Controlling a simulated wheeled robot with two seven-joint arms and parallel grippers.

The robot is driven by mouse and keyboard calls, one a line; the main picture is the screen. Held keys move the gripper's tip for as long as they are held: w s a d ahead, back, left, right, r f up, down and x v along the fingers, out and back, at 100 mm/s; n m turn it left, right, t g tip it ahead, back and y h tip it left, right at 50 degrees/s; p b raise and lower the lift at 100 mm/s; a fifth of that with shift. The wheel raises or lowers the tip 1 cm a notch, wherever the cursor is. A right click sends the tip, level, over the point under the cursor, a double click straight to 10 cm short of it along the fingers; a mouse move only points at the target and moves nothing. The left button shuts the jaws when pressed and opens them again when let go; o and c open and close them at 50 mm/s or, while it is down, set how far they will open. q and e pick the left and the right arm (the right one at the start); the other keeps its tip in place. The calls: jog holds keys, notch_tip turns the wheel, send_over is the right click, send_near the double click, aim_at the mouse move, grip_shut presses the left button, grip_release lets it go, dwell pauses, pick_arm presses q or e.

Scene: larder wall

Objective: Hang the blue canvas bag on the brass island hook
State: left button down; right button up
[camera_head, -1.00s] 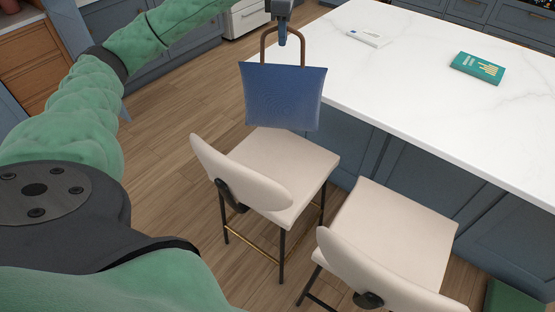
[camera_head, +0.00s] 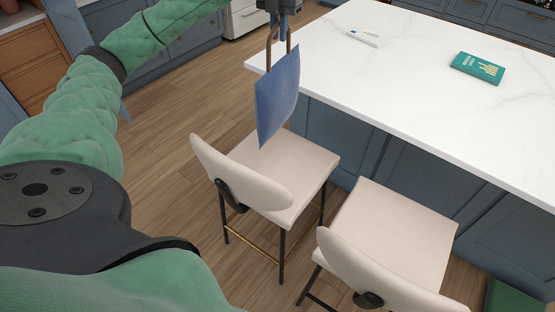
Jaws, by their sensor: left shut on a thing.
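The blue canvas bag (camera_head: 277,95) hangs by its brown handle (camera_head: 270,47) from my left gripper (camera_head: 281,32) at the top of the view. The gripper is shut on the handle. The bag is turned partly edge-on and hangs in front of the near left corner of the island, above a stool seat. The brass island hook cannot be made out in this view. My right gripper is not in view.
The white island top (camera_head: 420,80) carries a teal book (camera_head: 477,68) and a small white item (camera_head: 369,38). Two cream stools (camera_head: 285,160) (camera_head: 390,235) stand along the island's blue side. Wooden floor (camera_head: 165,135) lies open to the left.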

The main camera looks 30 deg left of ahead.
pick_arm(q)
jog(key=n, duration=0.3)
jog(key=shift+a+r+n, duration=0.1)
jog(key=shift+n, duration=0.2)
jog(key=n, duration=0.4)
jog(key=shift+s, duration=0.1)
jog(key=n, duration=0.4)
jog(key=shift+n, duration=0.4)
jog(key=shift+a+n, duration=0.1)
jog(key=shift+n, duration=1.5)
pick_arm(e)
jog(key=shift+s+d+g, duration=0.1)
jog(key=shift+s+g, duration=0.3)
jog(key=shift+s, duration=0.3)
